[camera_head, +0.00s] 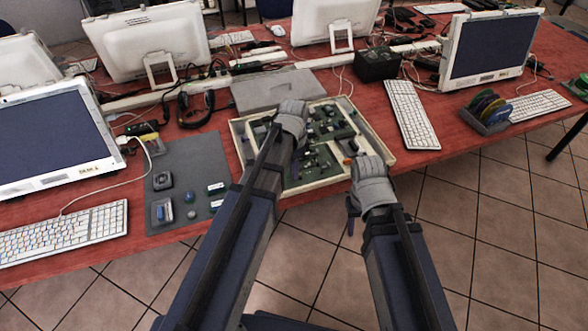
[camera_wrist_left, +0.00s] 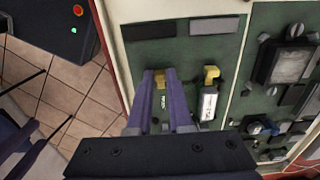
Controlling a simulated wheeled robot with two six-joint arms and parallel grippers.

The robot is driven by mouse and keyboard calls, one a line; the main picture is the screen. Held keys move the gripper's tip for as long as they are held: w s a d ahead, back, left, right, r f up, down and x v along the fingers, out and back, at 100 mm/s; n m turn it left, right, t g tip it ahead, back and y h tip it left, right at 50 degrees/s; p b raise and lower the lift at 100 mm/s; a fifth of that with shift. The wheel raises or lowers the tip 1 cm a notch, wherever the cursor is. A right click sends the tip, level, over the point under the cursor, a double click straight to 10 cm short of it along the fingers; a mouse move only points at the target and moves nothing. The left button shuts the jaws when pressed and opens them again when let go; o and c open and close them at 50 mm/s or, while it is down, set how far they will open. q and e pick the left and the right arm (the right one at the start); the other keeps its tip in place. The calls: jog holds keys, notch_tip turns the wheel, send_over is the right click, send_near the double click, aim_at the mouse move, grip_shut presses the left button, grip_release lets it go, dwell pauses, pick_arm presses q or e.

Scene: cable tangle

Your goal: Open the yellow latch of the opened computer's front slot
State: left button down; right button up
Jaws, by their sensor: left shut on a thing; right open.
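The opened computer (camera_head: 237,145) is a shallow cream case with green boards, lying at the table's front edge. In the left wrist view, its cream wall (camera_wrist_left: 118,60) runs beside a green board. A yellow latch (camera_wrist_left: 159,74) sits between the fingertips of my left gripper (camera_wrist_left: 160,78), which is shut on it. A narrow slot part with green lies between the fingers, partly hidden by them. A second yellow latch (camera_wrist_left: 211,74) stands to the right, at the end of a white module (camera_wrist_left: 208,104). My right gripper (camera_head: 350,215) is open and empty near the case's front right edge.
A grey mat (camera_head: 190,155) with small parts lies left of the case. A grey panel (camera_head: 275,92) lies behind it. A white keyboard (camera_head: 412,115) and a black box (camera_head: 377,64) are to the right. Tiled floor shows in front of the table.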

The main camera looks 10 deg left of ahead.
pick_arm(q)
jog(key=shift+s+a, duration=0.5)
jog(key=shift+a, duration=0.15)
jog(key=c, duration=0.8)
grip_release()
jog(key=shift+r, duration=0.1)
notch_tip(320, 180, up, 8)
jog(key=p, duration=0.7)
jog(key=shift+p, duration=0.4)
jog(key=shift+f, duration=0.2)
